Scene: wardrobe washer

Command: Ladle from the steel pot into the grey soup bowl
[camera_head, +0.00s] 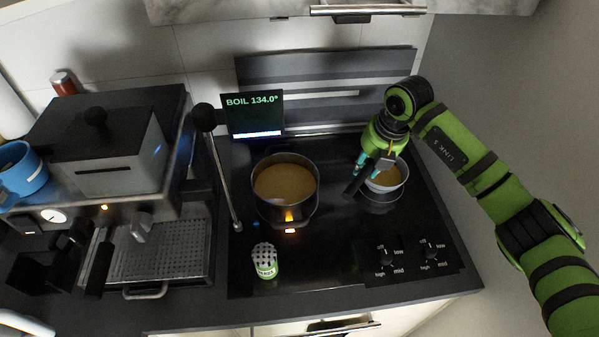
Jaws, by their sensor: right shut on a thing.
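The steel pot (303,212) stands on the left part of the black cooktop, with brownish-yellow soup (285,183) in it. A pale grey bowl (402,178), which I take for the soup bowl, is at the right with similar soup inside. My right gripper (362,184) reaches down at the bowl's left side and is shut, it seems on the bowl's rim. The fingers hide part of the bowl. A dark round shape shows just below it; I cannot tell whether it is a pan or a reflection. I cannot make out a ladle. My left gripper is out of view.
A green-labelled shaker (265,262) stands in front of the pot. A coffee machine (95,150) with a blue cup (22,172) on it fills the left, and a thin metal rod (224,180) stands beside it. A display (254,115) reads "BOIL 134.0°". The cooktop's front middle is clear.

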